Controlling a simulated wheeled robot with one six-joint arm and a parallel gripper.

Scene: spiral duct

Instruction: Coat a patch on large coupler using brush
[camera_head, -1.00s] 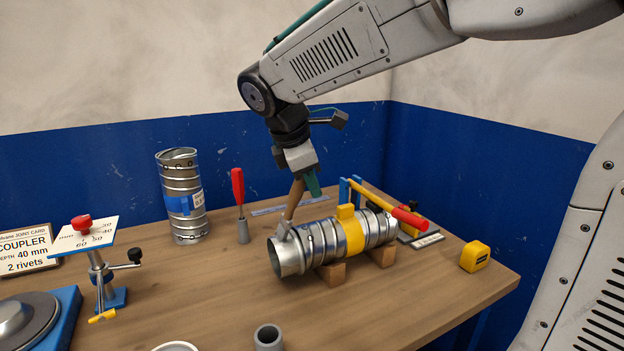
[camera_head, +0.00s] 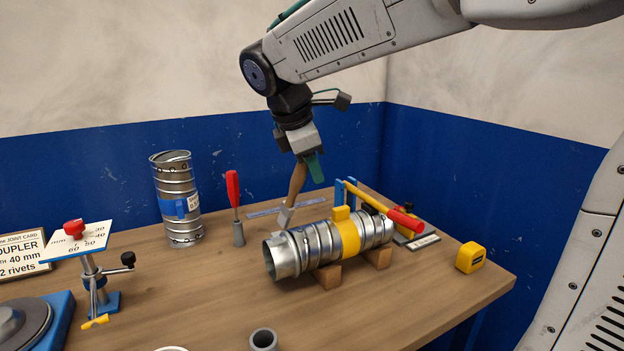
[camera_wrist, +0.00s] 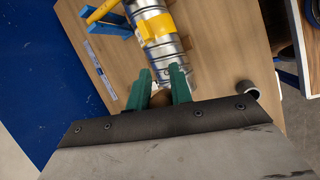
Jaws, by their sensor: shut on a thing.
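A horizontal silver ribbed duct piece (camera_head: 319,243), apparently the large coupler, lies on wooden blocks with a yellow band (camera_head: 347,238) around its middle. It also shows in the wrist view (camera_wrist: 165,62). My gripper (camera_head: 305,165) with green fingers is shut on the wooden handle of the brush (camera_head: 296,185), above and behind the coupler's left end. The brush hangs tilted, its pale head (camera_head: 285,214) low and to the left, apparently just clear of the metal. In the wrist view the handle (camera_wrist: 160,98) is partly seen between the fingers. I cannot make out a coated patch.
An upright duct (camera_head: 178,205) and a red-handled tool in a grey holder (camera_head: 239,233) stand at the left back. A yellow-and-red tool (camera_head: 385,210) is behind the coupler, and a yellow tape measure (camera_head: 470,257) at right. A grey cup (camera_head: 263,341) stands in front.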

